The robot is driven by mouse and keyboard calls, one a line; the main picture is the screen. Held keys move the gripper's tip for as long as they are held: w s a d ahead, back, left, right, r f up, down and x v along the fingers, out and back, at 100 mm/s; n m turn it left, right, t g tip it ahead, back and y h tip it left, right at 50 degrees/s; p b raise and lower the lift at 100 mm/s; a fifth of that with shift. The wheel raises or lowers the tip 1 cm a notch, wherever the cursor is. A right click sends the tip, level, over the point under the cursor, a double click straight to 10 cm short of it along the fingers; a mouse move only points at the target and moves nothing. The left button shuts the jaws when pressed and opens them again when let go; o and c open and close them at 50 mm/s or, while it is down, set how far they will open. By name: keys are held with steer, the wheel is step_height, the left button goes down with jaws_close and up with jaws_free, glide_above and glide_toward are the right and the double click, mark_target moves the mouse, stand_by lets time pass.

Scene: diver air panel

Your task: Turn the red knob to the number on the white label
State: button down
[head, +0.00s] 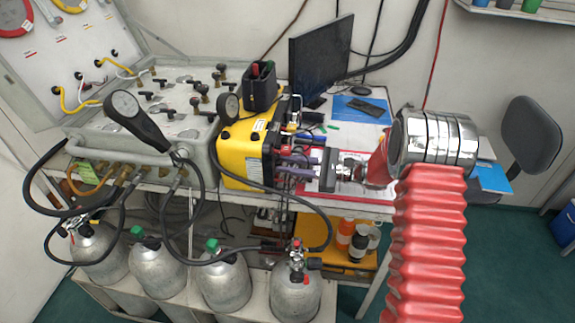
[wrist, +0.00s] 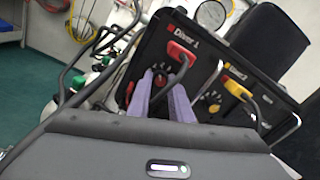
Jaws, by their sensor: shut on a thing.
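The yellow case (head: 238,155) stands on the bench with its dark front panel facing my gripper. In the wrist view the panel (wrist: 138,65) reads "Diver 1". The red knob (wrist: 160,81) sits low on that panel inside a ring of light marks, between my two purple fingers. My gripper (wrist: 164,88) is shut on the red knob; in the head view my gripper (head: 287,166) reaches the case front from the right. The fingers cover part of the dial, and the numbers are too small to read. I cannot make out a white label with a legible number.
A yellow knob (wrist: 213,106) and yellow plug (wrist: 238,88) are to the right. Hoses and a grey valve console (head: 150,130) stand left of the case; a monitor (head: 320,58) stands behind.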

steer(key=shift+m, duration=1.3)
steer(key=shift+d, duration=0.1)
steer(key=c, duration=1.6)
jaws_free()
steer(key=shift+d, duration=0.1)
steer(key=v, duration=1.3)
steer(key=shift+d, duration=0.3)
